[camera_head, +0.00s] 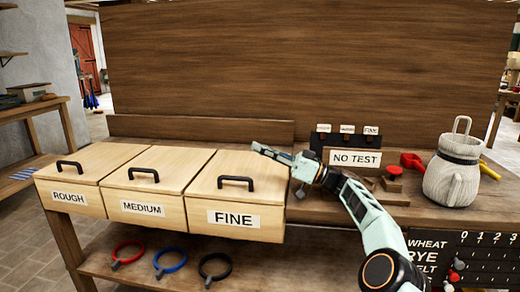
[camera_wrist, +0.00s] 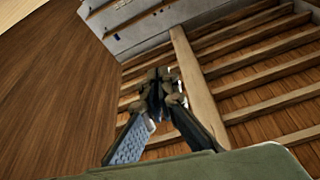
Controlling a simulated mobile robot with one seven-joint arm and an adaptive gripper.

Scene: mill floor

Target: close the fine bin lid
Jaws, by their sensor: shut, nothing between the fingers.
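The fine bin (camera_head: 235,219) is the rightmost of three wooden bins on the bench. Its lid (camera_head: 233,166) lies flat over the bin, level with the neighbouring lids, with a black handle (camera_head: 237,182) near the front edge. I see no gap under the lid's front edge. My gripper (camera_head: 258,149) is shut and empty, above the back right part of the lid and pointing left. I cannot tell whether it touches the lid. In the wrist view the closed fingers (camera_wrist: 159,84) show, with neither lid nor bin clearly visible.
The medium bin (camera_head: 142,206) and rough bin (camera_head: 68,196) stand left, lids down. A "NO TEST" sign (camera_head: 355,158), a red button (camera_head: 394,171) and a pale sack (camera_head: 453,178) are right. A tall wooden panel (camera_head: 300,60) rises behind.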

